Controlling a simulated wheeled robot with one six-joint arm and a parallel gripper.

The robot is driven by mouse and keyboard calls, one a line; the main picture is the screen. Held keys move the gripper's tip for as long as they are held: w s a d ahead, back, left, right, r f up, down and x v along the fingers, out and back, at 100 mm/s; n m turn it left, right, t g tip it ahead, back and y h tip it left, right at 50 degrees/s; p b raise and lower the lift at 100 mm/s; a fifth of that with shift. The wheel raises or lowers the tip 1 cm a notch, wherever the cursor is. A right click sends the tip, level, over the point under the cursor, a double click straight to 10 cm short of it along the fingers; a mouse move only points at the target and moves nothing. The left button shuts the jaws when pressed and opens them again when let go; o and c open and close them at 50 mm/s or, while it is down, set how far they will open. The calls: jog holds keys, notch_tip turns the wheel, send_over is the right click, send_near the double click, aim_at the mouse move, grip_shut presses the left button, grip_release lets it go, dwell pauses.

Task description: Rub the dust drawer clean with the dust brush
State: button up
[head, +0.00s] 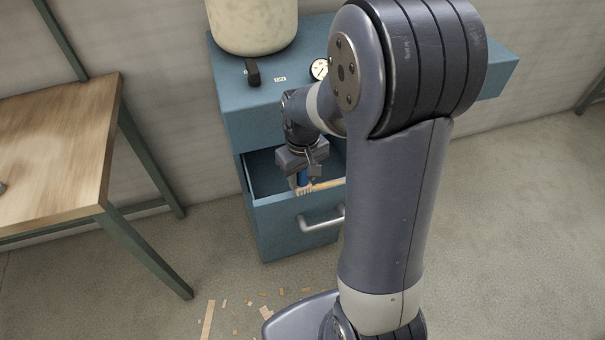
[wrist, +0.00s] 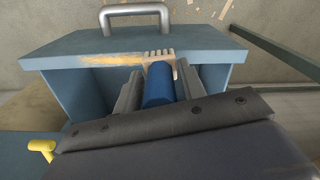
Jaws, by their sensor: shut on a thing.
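The blue dust drawer (head: 283,228) stands pulled out of its blue cabinet, with a grey bar handle on its front. In the wrist view the drawer front's rim (wrist: 52,62) runs across the upper part. A tan dusty patch (wrist: 108,60) lies along this rim, left of the bristles; it also shows in the head view (head: 330,184). My gripper (head: 305,172) is over the drawer, shut on the dust brush's blue handle (wrist: 158,86). The brush's pale bristles (wrist: 158,54) are at the rim, beside the dust; exact contact is unclear.
A wooden table (head: 55,150) stands to the left. A cream canister (head: 250,25), a black lever (head: 252,72) and a gauge (head: 319,69) are on the cabinet. Scraps (head: 262,308) litter the floor before the drawer. My arm hides part of the cabinet's right side.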

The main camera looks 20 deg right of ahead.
jog(key=shift+f+b, duration=0.3)
jog(key=shift+f, duration=0.15)
jog(key=shift+d+r, duration=0.15)
jog(key=shift+d, duration=1.15)
jog(key=shift+a, duration=2.55)
jog(key=shift+d, duration=0.1)
